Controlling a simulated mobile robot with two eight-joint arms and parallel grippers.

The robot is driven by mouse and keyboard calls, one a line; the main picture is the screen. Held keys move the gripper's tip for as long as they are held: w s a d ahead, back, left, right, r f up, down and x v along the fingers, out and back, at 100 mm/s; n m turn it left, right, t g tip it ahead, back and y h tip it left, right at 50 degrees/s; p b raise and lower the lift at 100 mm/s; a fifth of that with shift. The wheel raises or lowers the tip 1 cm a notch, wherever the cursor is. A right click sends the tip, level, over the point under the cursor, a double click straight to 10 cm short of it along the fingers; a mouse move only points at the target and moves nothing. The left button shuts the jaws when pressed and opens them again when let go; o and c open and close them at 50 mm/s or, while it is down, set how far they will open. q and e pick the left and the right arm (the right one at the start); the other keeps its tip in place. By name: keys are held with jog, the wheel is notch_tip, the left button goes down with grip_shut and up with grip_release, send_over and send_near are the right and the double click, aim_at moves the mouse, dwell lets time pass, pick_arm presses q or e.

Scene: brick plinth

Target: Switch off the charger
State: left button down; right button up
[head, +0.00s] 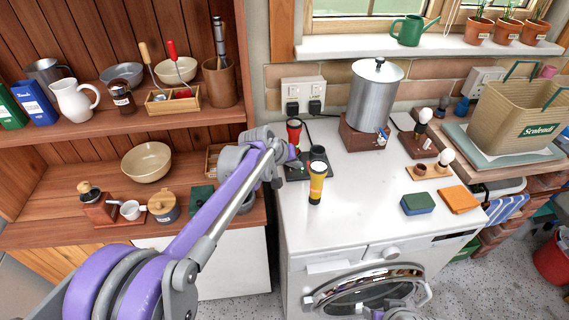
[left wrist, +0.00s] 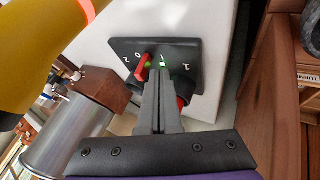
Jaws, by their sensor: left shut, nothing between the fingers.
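The charger (head: 322,172) is a black box on the white worktop, partly hidden behind my left arm. In the left wrist view its black panel (left wrist: 190,52) has white numerals, a small red switch lever (left wrist: 143,68) close to the 0 mark, and a lit green lamp (left wrist: 163,64) near the 1. A red torch (head: 294,130) stands upright at the charger. My left gripper (head: 295,156) is shut and empty, its fingertips (left wrist: 160,72) at the panel just right of the lever; contact is unclear. My right gripper (head: 414,292) shows only partly, low by the washing machine.
A yellow torch (head: 316,184) stands just in front of the charger and looms at the left wrist view's upper left. A steel urn (head: 375,94) on a wooden base stands behind right. The worktop's middle is clear.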

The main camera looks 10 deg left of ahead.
pick_arm(q)
jog(key=shift+w+d+r, duration=0.1)
jog(key=shift+w+d, duration=0.05)
jog(key=shift+d, duration=0.3)
jog(key=shift+w+d+r, duration=0.1)
jog(key=shift+d, duration=0.35)
jog(key=shift+r, duration=0.1)
jog(key=shift+r+p, duration=0.75)
